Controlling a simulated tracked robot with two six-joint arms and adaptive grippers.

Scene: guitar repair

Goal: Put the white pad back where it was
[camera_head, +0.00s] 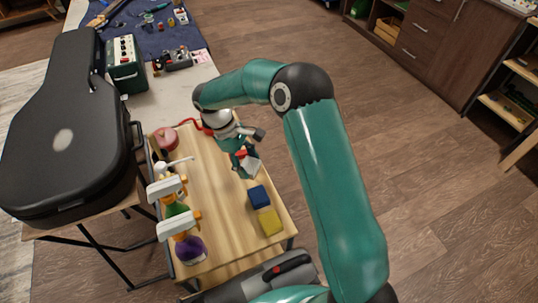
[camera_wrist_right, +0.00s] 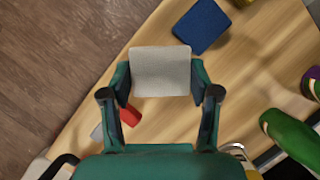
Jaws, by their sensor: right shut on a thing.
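The white pad (camera_head: 252,164) is over the wooden cart top, beyond the blue pad. It shows as a pale grey-white square in the wrist view (camera_wrist_right: 160,66). My right gripper (camera_head: 243,167) is shut on it, one finger at each side edge in the wrist view (camera_wrist_right: 160,82). I cannot tell whether the pad touches the wood. The blue pad (camera_head: 258,196) lies nearer the cart's front end, apart from the white one; it also shows in the wrist view (camera_wrist_right: 201,26). The yellow pad (camera_head: 270,222) lies beyond it towards the front corner. My left gripper is not in view.
Spray bottles, one green (camera_head: 176,209) and one purple (camera_head: 189,248), stand along the cart's left edge. A pink round item (camera_head: 166,138) is at the back left. A small red object (camera_wrist_right: 130,115) lies near my right gripper. A black guitar case (camera_head: 62,130) stands left.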

